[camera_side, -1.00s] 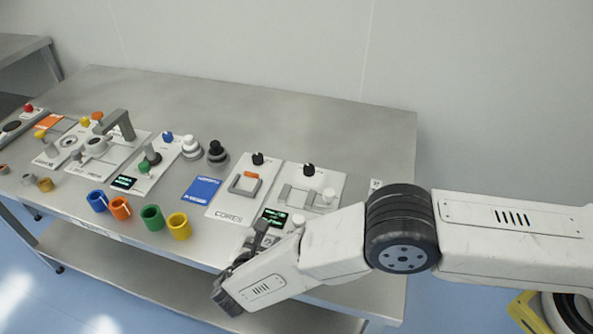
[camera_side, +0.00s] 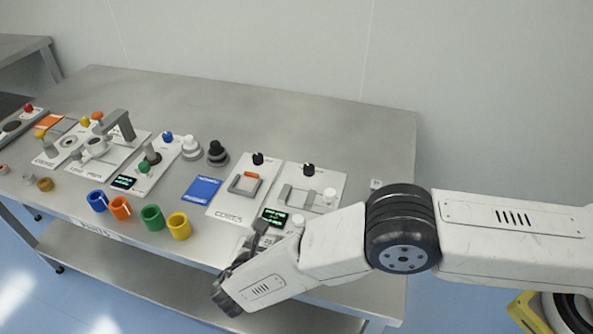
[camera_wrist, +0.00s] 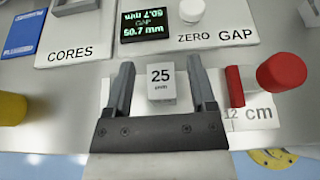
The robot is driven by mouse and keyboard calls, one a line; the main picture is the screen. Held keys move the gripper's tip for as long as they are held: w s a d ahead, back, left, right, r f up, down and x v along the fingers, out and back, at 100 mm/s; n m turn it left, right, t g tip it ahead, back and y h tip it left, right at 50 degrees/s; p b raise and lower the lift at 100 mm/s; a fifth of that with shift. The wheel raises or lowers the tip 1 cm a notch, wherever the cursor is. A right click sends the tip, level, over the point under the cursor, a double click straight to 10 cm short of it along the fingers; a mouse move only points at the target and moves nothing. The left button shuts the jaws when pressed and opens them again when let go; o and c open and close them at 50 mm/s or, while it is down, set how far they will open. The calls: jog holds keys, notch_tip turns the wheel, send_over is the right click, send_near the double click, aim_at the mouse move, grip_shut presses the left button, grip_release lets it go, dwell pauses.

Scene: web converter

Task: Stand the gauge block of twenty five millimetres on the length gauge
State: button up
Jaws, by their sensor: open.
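The gauge block (camera_wrist: 161,87), a small pale block marked 25 mm, stands on the bench in the wrist view. My gripper (camera_wrist: 161,66) is open, with one finger on each side of the block and a gap visible on both sides. In the side view my gripper (camera_side: 256,242) is low at the bench's front edge, and it hides most of the block. Behind the block is a white gauge panel marked GAP and ZERO (camera_wrist: 232,22). Its display (camera_wrist: 143,26) reads 50.7 mm. The same panel shows in the side view (camera_side: 325,181).
A yellow ring (camera_wrist: 12,108) is at the left. The CORES panel (camera_wrist: 83,35) and a blue card (camera_wrist: 25,32) lie behind.

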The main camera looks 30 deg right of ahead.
jog(key=v, duration=1.2)
jog(key=shift+w+d, duration=0.1)
jog(key=shift+d, duration=0.05)
jog(key=w+d+r+m+g+y, duration=0.1)
jog(key=d+r+m+g, duration=0.2)
jog(key=d, duration=0.4)
jog(key=w+d+r+m+g+y, duration=0.1)
jog(key=d+r+m+g+y, duration=0.2)
jog(key=d, duration=0.4)
jog(key=w+d+r+m+g, duration=0.1)
jog(key=w+d+m+g, duration=0.1)
jog(key=d+m, duration=0.45)
jog(key=s+d+r+m+y, duration=0.2)
jog(key=s+d+m, duration=0.4)
jog(key=d, duration=0.3)
jog(key=s+d+r+m+t+y, duration=0.1)
jog(key=s+d+r+m+y, duration=0.2)
jog(key=s+d+m, duration=0.4)
jog(key=d+r+m, duration=0.1)
jog(key=d, duration=0.2)
jog(key=shift+r+y, duration=0.3)
